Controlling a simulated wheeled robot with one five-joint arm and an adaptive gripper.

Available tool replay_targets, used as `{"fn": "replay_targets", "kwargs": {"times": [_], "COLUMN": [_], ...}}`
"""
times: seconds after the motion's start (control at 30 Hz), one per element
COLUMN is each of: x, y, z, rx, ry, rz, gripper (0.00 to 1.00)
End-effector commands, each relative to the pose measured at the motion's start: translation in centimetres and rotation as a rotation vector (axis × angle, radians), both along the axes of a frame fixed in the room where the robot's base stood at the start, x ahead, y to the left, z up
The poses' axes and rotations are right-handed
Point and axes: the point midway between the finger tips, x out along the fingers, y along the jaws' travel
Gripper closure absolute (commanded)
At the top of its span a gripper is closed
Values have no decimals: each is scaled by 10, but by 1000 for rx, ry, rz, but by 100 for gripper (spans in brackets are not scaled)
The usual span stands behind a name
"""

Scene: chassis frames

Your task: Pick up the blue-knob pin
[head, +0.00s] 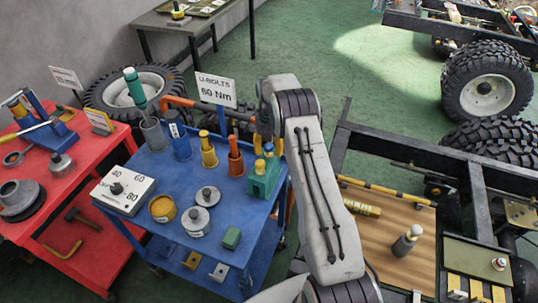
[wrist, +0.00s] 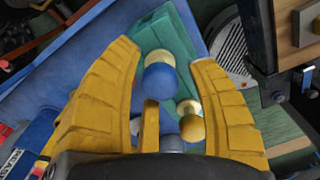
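The blue-knob pin (wrist: 161,80) stands in a green holder (wrist: 170,38) and shows a round blue knob with a pale collar. In the head view the green holder (head: 263,184) is at the right edge of the blue cart. My gripper (wrist: 168,58) is open, with its yellow fingers on either side of the blue knob and a visible gap to each. A yellow-knob pin (wrist: 191,127) is near the right finger. A grey-blue knob (wrist: 172,143) is partly hidden by my gripper. In the head view my gripper (head: 268,143) is just above the holder.
The blue cart (head: 180,178) also holds a torque dial box (head: 124,190), an orange cylinder (head: 235,160), a yellow cylinder (head: 208,151) and a U-bolts sign (head: 216,90). A red cart (head: 100,245) is at left. The chassis frame (head: 395,155) is at right.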

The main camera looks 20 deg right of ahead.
Motion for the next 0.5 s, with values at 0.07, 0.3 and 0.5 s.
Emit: {"fn": "replay_targets", "kwargs": {"times": [0.07,0.3,0.5], "x": [0,0,0], "y": [0,0,0], "z": [0,0,0], "rx": [0,0,0], "ry": [0,0,0], "rz": [0,0,0], "gripper": [55,77,94]}}
